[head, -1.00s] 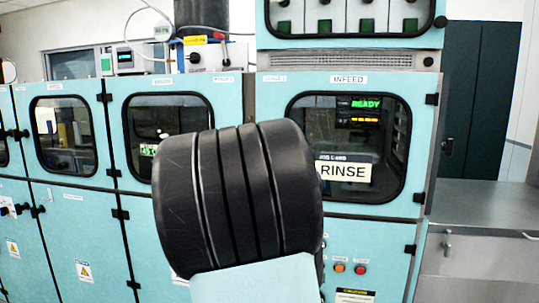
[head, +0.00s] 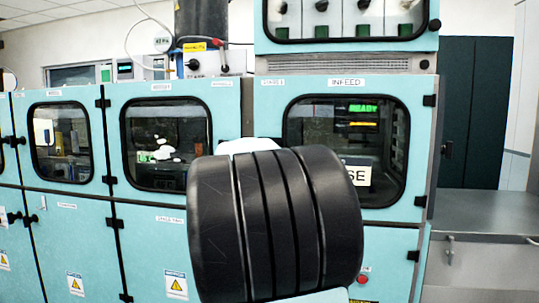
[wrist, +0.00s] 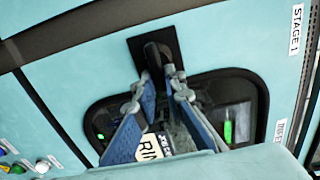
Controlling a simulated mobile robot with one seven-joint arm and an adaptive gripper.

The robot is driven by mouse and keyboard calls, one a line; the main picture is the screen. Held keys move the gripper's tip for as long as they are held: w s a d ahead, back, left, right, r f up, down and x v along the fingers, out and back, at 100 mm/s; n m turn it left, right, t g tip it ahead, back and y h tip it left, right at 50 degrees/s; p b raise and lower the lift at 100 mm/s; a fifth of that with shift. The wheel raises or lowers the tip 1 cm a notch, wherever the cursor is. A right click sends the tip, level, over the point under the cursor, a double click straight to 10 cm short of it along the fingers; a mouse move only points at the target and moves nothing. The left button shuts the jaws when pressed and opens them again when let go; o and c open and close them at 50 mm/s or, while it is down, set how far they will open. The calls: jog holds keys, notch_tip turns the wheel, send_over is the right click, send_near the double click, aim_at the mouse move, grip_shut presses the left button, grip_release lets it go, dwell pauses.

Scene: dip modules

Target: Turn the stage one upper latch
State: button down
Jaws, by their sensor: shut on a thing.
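The upper latch (wrist: 152,52) is a black handle on a black plate, at the top middle of the wrist view. It sits on a pale blue door close to the door's dark window frame. My gripper (wrist: 160,76) has its two blue-grey fingers on either side of the lower part of the handle and is shut on it. A "STAGE 1" label (wrist: 296,28) is at the upper right of the wrist view. In the head view my dark arm hides the gripper and the latch.
The infeed door's window (head: 395,130) shows a lit display (head: 363,109) and part of a sign. Other blue doors (head: 150,215) with windows stand to the left. A grey metal counter (head: 485,215) is at the right.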

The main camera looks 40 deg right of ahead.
dwell(0.4)
jog(key=c, duration=2)
grip_release()
jog(key=shift+a, duration=0.1)
jog(key=shift+v, duration=3.7)
